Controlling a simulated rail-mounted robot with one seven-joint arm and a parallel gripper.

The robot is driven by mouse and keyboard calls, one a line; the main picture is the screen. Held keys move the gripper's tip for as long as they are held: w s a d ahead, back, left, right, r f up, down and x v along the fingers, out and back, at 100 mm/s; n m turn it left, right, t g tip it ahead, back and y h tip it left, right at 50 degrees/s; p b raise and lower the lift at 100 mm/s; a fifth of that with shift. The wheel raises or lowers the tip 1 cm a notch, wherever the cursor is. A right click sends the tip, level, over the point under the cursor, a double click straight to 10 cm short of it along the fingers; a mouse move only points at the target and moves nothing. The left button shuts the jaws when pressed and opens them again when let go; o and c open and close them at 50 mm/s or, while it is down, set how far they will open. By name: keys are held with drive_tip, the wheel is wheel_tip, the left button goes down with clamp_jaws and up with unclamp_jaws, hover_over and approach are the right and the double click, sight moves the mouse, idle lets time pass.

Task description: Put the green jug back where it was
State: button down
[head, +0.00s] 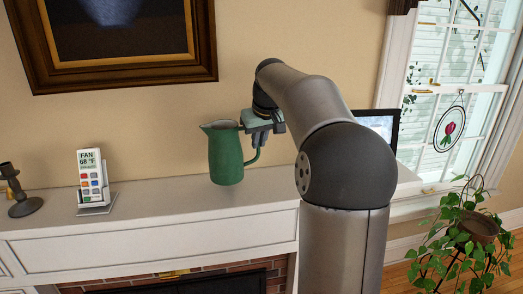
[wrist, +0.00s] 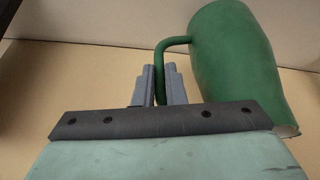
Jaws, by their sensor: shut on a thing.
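The green jug (head: 226,154) is upright in the head view, over the white mantel shelf (head: 140,207). I cannot tell whether its base touches the shelf or hangs just above it. My gripper (head: 262,128) is at the jug's right side, by its handle. In the wrist view the jug (wrist: 235,65) fills the upper right, and my gripper's two fingers (wrist: 161,85) are shut on its handle (wrist: 160,68). Part of the handle is hidden between the fingers.
A fan remote in a stand (head: 93,181) and a dark candlestick (head: 20,194) stand on the mantel at left. A framed picture (head: 125,82) hangs above. A dark-framed screen (head: 383,124) is behind my arm. A potted plant (head: 465,240) stands at right.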

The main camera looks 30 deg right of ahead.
drive_tip(key=f, duration=0.3)
drive_tip(key=shift+d+f, duration=0.35)
drive_tip(key=shift+f, duration=0.15)
drive_tip(key=c, duration=1.5)
unclamp_jaws()
drive_tip(key=shift+f, duration=0.1)
